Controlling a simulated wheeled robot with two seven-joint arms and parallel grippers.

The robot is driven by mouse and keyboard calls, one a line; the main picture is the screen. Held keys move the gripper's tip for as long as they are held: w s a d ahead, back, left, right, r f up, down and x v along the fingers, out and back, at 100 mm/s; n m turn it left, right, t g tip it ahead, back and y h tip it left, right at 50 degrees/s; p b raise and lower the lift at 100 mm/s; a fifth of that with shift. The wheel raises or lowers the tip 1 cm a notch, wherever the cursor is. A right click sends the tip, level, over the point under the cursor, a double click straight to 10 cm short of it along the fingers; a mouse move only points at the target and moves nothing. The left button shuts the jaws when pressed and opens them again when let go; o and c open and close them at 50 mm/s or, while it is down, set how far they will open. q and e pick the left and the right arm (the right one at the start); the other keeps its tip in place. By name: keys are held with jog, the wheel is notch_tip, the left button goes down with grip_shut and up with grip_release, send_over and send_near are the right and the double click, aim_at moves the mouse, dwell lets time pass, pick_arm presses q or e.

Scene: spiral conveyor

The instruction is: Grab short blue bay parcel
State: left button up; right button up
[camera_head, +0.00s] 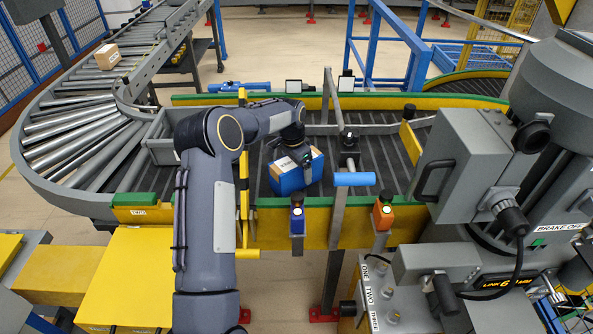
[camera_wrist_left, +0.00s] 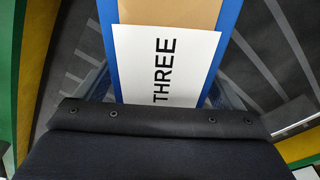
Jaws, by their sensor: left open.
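A blue parcel (camera_head: 288,180) with a tan top strip and white label sits on the dark roller conveyor in the middle of the head view. My left gripper (camera_head: 300,156) reaches down over it from above, hiding part of its top. In the left wrist view the blue parcel (camera_wrist_left: 231,18) fills the middle, with a white label reading THREE facing the camera. The open fingers show faintly on either side of the parcel, partly hidden by the gripper body. Whether they touch its sides cannot be told. My right gripper is not in view.
A blue-handled post (camera_head: 354,179) stands just right of the parcel, and a yellow bar (camera_head: 243,190) stands to its left. A grey bin (camera_head: 163,138) is left of my arm. A cardboard box (camera_head: 107,57) rides the curved conveyor. Grey machinery (camera_head: 468,165) fills the right.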

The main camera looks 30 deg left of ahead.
pick_arm(q)
jog(key=c, duration=1.5)
jog(key=shift+r, duration=0.1)
